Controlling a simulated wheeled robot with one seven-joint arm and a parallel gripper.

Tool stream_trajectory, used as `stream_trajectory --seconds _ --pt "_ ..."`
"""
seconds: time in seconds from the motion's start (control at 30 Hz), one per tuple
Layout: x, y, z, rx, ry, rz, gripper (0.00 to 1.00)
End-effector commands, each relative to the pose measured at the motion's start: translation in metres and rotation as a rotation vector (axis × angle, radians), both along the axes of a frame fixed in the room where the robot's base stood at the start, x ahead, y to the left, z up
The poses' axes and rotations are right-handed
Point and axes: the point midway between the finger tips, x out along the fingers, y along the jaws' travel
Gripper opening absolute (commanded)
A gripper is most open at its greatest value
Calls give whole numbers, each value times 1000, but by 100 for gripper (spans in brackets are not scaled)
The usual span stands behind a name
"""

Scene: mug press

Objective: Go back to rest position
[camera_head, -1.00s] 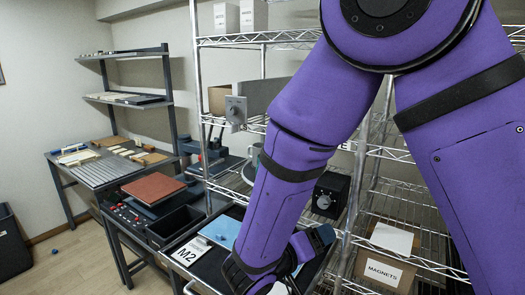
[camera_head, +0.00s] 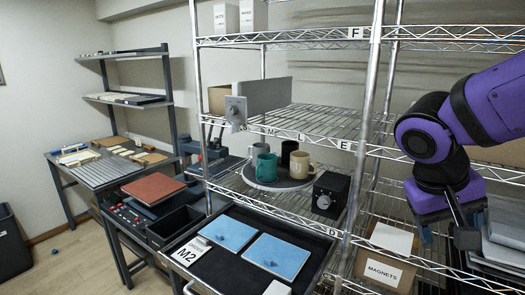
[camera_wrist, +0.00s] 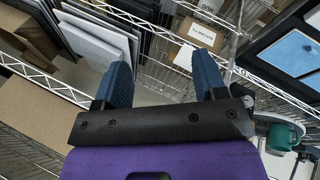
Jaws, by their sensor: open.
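My gripper (camera_head: 448,236) is at the right side of the head view, hanging in front of the wire shelving. In the wrist view its two blue fingers (camera_wrist: 162,84) are spread apart with nothing between them. My purple arm reaches in from the right edge. A teal mug (camera_head: 266,166), a beige mug (camera_head: 299,165) and a dark mug (camera_head: 288,150) stand on a round grey tray (camera_head: 262,182) on the middle shelf. The teal mug also shows at the right of the wrist view (camera_wrist: 281,137).
A black box with a dial (camera_head: 330,194) stands right of the mugs. A MAGNETS carton (camera_head: 383,272) sits low. Grey panels (camera_head: 505,238) stand near my gripper.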

Motion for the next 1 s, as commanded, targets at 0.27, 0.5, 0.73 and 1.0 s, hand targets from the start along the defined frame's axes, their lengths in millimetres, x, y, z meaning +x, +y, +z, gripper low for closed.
stream_trajectory --seconds 0.27,0.5,0.73,1.0 --pt "-34 -9 31 265 -150 104 65" --pt "-52 -9 54 374 -314 211 65" --pt "-57 -8 61 395 -371 251 65" --pt "-57 -8 61 395 -370 253 65"
